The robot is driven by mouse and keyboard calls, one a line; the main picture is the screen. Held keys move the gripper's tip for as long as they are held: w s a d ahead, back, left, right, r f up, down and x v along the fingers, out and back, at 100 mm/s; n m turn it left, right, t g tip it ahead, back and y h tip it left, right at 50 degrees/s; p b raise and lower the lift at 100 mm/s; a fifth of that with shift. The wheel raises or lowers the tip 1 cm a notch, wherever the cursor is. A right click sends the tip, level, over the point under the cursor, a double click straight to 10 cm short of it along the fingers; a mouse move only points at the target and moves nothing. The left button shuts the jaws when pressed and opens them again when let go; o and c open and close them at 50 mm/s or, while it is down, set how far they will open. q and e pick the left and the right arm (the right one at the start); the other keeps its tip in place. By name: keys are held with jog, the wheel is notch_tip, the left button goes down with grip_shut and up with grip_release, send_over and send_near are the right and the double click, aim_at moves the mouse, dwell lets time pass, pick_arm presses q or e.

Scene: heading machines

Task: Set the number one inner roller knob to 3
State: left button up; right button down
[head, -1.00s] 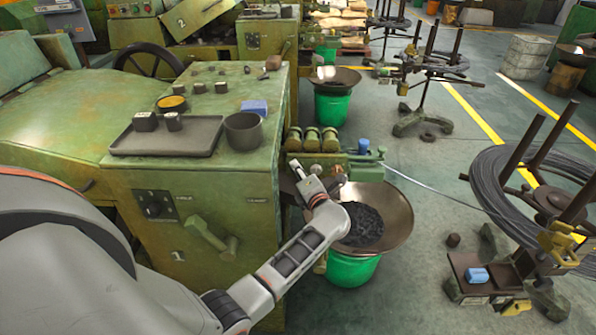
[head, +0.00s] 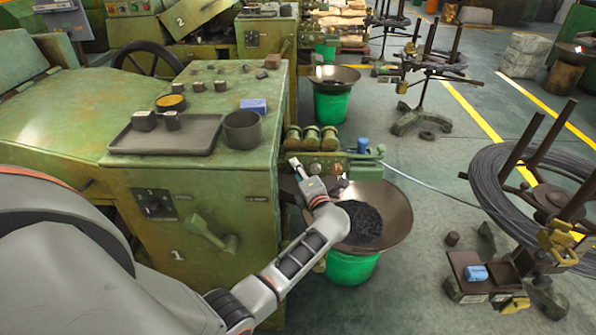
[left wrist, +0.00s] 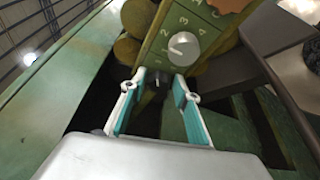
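In the left wrist view, a pale round knob (left wrist: 183,46) sits on a green panel (left wrist: 206,21) with white numbers around it. Its setting is too small to read surely. My left gripper (left wrist: 156,90) is open, its teal-padded fingers apart below this knob. A small dark fitting with a pale mark (left wrist: 158,79) shows between the fingertips; I cannot tell whether they touch it. In the head view, my left gripper (head: 295,166) is at the left end of the green roller unit (head: 330,163) on machine one; the knob cannot be made out there. My right gripper is out of view.
Three round rollers (head: 311,138) sit atop the unit. A wide pan (head: 390,221) on a green bucket (head: 350,266) stands below. The machine cabinet (head: 225,185) is close on the left, with a tray (head: 200,146) on top. A wire (head: 430,186) runs right to a coil.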

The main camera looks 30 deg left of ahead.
pick_arm(q)
jog(key=shift+d, duration=0.1)
jog(key=v, duration=1.2)
